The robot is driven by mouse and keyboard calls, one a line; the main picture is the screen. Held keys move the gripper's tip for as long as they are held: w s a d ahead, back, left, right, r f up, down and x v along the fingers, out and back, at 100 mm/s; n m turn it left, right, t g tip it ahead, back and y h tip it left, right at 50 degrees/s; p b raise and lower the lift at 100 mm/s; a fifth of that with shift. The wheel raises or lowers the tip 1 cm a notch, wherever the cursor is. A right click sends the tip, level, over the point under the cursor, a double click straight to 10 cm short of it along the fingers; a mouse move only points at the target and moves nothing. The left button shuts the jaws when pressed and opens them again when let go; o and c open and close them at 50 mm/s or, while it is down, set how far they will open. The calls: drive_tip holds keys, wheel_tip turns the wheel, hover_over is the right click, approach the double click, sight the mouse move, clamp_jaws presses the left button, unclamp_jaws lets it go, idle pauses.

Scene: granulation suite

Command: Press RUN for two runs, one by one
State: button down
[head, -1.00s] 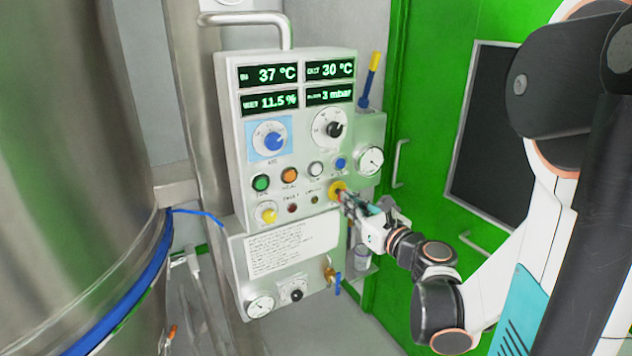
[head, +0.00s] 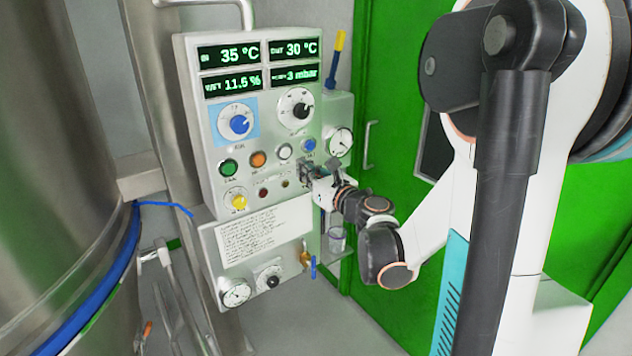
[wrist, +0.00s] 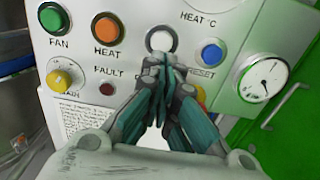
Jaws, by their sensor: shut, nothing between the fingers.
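The control panel (head: 268,210) has a row of buttons: green FAN (wrist: 53,18), orange HEAT (wrist: 107,28), a white one (wrist: 160,39) and blue RESET (wrist: 211,53). I cannot read any RUN label; the white button's label is hidden behind my fingers. My gripper (wrist: 158,62) is shut and empty, its tips just below the white button in the wrist view. In the head view my gripper (head: 307,172) is in front of the panel, below the white button (head: 284,151). Contact cannot be told. The white button shows no clear light.
A yellow knob (wrist: 65,78) and the dark FAULT lamp (wrist: 107,89) sit lower left. A gauge (wrist: 263,81) is at the right. An orange-yellow part (wrist: 201,94) is mostly hidden behind my fingers. A steel vessel (head: 60,150) stands left, a green door (head: 385,200) right.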

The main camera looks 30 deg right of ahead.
sight(287, 157)
drive_tip(key=w+b, duration=0.1)
drive_tip(key=w, duration=0.4)
drive_tip(key=shift+a, duration=0.1)
drive_tip(key=shift+w, duration=0.4)
